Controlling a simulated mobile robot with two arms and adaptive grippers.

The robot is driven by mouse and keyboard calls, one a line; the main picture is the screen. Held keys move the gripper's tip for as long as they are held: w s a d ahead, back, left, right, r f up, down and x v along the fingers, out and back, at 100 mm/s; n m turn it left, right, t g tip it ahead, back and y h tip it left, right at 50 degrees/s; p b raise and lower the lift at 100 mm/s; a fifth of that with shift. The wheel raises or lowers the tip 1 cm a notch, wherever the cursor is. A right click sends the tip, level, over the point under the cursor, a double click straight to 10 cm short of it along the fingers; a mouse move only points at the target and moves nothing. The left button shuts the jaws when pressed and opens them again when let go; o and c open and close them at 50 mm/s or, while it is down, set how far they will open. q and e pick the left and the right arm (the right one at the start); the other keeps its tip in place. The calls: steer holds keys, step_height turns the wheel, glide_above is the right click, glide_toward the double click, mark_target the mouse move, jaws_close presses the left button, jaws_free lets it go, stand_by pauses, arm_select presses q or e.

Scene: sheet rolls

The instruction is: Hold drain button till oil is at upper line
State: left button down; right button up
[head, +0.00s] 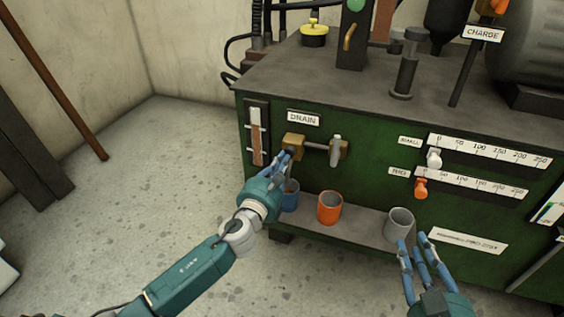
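The brass drain block (294,142) sits on the green cabinet front under the DRAIN label (303,118). My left gripper (288,153) is at this block, its fingers in front of it and seemingly touching. The button itself is hidden behind the fingers, and whether they are closed is unclear. The oil sight gauge (257,135) is left of the label, with brownish oil in its tube and two white line marks. The oil top appears near or above the upper mark; it is too small to be sure. My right gripper (414,245) is open and empty before the shelf.
On the low shelf (350,224) stand a blue cup (290,195), an orange cup (329,207) and a grey cup (399,224). A lever valve (335,150) is right of the drain block. Slider scales (490,150) are further right.

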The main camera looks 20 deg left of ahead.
arm_select(q)
steer(key=shift+w, duration=0.2)
arm_select(e)
steer(key=shift+r, duration=0.3)
